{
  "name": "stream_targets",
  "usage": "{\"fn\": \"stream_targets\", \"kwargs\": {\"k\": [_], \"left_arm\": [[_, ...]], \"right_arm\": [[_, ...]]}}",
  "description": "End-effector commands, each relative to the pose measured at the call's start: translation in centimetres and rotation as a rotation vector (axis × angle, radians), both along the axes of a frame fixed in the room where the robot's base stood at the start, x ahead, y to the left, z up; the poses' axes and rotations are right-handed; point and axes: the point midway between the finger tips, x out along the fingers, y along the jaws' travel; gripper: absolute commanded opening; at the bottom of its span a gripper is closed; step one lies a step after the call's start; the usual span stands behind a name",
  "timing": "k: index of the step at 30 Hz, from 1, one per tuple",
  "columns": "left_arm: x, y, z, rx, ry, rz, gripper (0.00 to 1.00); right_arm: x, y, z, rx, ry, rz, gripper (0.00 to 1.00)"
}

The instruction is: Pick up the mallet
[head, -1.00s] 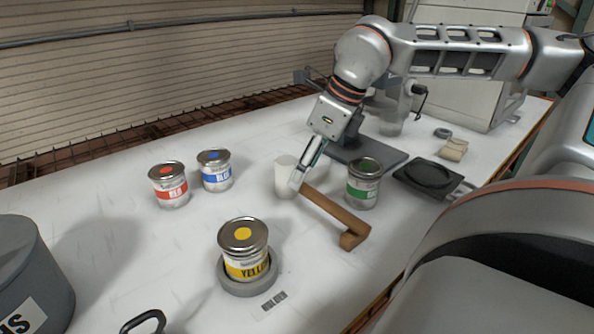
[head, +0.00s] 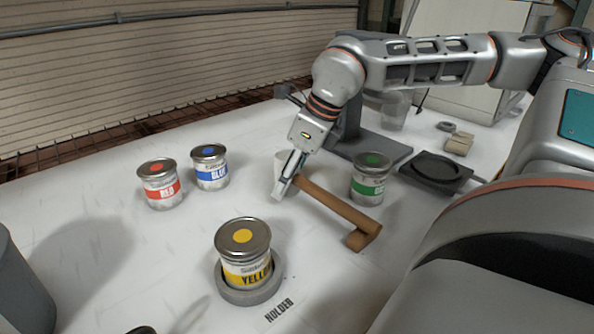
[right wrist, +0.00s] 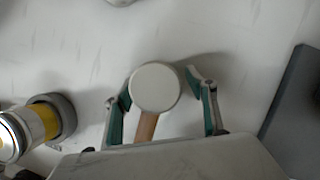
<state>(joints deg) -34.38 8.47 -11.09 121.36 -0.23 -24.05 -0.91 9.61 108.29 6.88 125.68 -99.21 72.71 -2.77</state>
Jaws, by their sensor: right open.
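The mallet has a pale head (head: 280,163) and a brown wooden handle (head: 335,206). It lies on the white table, its handle running toward the lower right in the head view. My right gripper (head: 285,188) is lowered at the head end and partly hides it. In the right wrist view, the round pale head (right wrist: 155,87) sits between the spread green-padded fingers of my right gripper (right wrist: 156,90), with the handle (right wrist: 146,127) running back between them. I cannot tell whether either finger touches it. My left gripper is not in view.
A green-labelled can (head: 368,180) stands just right of the handle. A yellow can (head: 243,250) sits in a grey round holder (head: 250,294) at the front. Red (head: 160,185) and blue (head: 210,167) cans stand left. A dark scale-like plate (head: 436,170) lies right.

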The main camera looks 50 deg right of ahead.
Motion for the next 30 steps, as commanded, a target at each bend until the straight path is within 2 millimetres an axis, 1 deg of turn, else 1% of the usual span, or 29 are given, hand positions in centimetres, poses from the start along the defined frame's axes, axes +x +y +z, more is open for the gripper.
{"fn": "stream_targets", "kwargs": {"k": [2, 8, 9, 11, 12, 14, 25, 30], "left_arm": [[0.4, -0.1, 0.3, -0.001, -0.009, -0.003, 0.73], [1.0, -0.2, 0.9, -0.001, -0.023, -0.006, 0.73], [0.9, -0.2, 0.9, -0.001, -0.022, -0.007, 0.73], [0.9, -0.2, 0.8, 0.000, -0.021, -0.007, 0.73], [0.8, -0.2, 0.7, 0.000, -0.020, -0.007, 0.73], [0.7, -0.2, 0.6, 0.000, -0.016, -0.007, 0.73], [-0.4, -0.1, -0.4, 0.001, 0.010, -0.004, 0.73], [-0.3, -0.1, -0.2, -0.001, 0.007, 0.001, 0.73]], "right_arm": [[0.1, 0.1, -0.3, 0.000, -0.001, 0.001, 0.57], [0.1, 0.1, -0.2, 0.000, -0.003, 0.001, 0.57], [0.1, 0.1, -0.2, 0.000, -0.003, 0.001, 0.51], [0.1, 0.1, -0.2, 0.000, -0.003, 0.001, 0.36], [0.1, 0.1, -0.2, 0.000, -0.003, 0.001, 0.25], [0.1, 0.1, -0.2, 0.001, -0.003, 0.001, 0.11], [0.2, 0.1, 0.1, -0.001, -0.005, 0.000, 0.11], [0.2, 0.0, 1.3, 0.000, -0.007, -0.001, 0.11]]}}
